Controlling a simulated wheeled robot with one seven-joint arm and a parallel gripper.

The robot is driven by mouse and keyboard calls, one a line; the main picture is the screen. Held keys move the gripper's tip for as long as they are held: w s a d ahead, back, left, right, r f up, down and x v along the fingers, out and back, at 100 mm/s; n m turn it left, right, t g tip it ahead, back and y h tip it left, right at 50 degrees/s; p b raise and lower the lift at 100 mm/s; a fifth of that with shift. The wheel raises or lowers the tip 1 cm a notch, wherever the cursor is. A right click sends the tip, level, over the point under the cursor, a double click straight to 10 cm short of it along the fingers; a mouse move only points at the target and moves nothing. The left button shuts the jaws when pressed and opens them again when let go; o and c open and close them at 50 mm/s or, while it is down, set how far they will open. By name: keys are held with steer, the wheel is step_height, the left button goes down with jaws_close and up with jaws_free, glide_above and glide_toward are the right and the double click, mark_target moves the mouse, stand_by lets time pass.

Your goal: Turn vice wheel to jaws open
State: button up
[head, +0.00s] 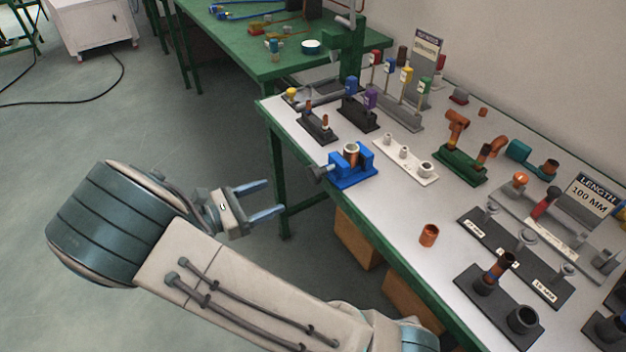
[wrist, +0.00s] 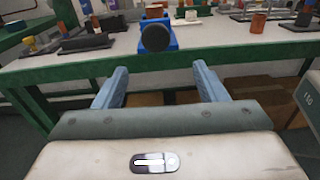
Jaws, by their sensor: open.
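A blue vice (head: 352,167) stands near the left edge of the white-topped table. A copper-coloured pipe piece (head: 351,152) stands upright in it; whether the jaws grip it I cannot tell. The dark round vice wheel (head: 318,173) sticks out over the table's edge. In the wrist view the wheel (wrist: 155,37) faces me and hides much of the blue vice (wrist: 171,44). My gripper (head: 276,199) is open and empty, off the table's left side, lower left of the wheel and apart from it. In the wrist view my gripper (wrist: 159,88) has its fingers wide apart below the wheel.
The table's green edge (head: 338,190) lies between my gripper and the tabletop. A white block with fittings (head: 406,163) and a dark block (head: 317,126) flank the vice. A loose copper fitting (head: 428,235) lies nearer the front.

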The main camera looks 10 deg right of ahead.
mark_target(311, 177)
steer(key=x, duration=1.3)
steer(key=shift+w+r, duration=0.15)
steer(key=shift+w, duration=0.2)
steer(key=c, duration=1)
